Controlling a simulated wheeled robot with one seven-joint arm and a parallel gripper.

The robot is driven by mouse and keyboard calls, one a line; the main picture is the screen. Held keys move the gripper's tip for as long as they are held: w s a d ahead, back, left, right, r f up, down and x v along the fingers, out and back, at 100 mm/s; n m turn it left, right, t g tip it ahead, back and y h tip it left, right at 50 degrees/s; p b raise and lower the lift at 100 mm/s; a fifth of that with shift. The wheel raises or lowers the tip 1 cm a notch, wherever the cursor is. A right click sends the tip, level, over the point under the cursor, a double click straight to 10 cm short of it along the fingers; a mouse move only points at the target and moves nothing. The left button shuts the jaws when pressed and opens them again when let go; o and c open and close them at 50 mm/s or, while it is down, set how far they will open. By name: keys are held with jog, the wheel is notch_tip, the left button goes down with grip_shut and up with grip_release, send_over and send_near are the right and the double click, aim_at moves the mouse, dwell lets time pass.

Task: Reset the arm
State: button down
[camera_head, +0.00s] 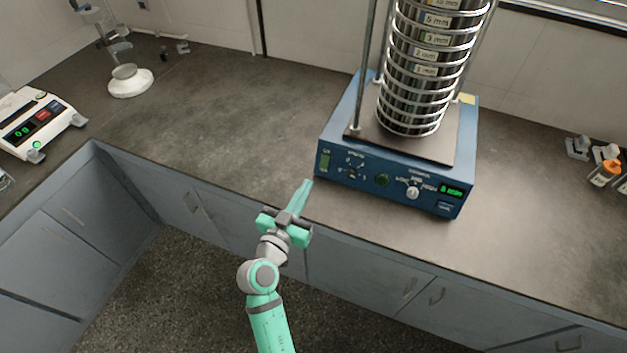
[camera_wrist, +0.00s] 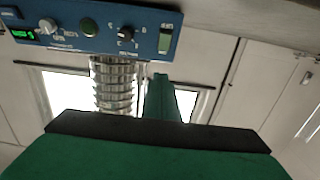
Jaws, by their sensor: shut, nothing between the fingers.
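My gripper (camera_head: 304,190) is shut and empty, its green fingers together. In the head view it reaches over the front edge of the counter, just left of the blue sieve shaker (camera_head: 340,186), and looks apart from it. The shaker carries a tall stack of round metal sieves (camera_head: 425,70) between upright rods. Its front panel has knobs, buttons and a green display (camera_head: 452,190). In the wrist view the shaker's panel (camera_wrist: 105,28) appears at the top, with the sieve stack (camera_wrist: 115,85) below it, and my shut green fingers (camera_wrist: 160,95) stand in the middle.
A white balance (camera_head: 35,122) stands on the counter at the left. A white-based stand (camera_head: 130,82) is at the back left. The counter (camera_head: 230,120) between the stand and the shaker is clear. Grey cabinets (camera_head: 365,275) line the front.

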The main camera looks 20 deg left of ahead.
jog(key=shift+s+d+r, duration=0.1)
jog(key=shift+s+r, duration=0.1)
jog(key=shift+s, duration=0.45)
jog(key=s+d+f+n+g+y, duration=0.3)
jog(key=s+d+f, duration=0.9)
jog(key=s, duration=0.2)
jog(key=s+d+r+m+h, duration=0.1)
jog(key=s+d, duration=0.3)
jog(key=s, duration=0.5)
jog(key=s+d+r+m+h, duration=0.1)
jog(key=s+d+r, duration=0.3)
jog(key=s, duration=0.5)
jog(key=shift+d+r+m+t+h, duration=0.3)
jog(key=shift+d+r+m+t, duration=0.1)
jog(key=shift+d, duration=0.1)
jog(key=shift+s, duration=0.15)
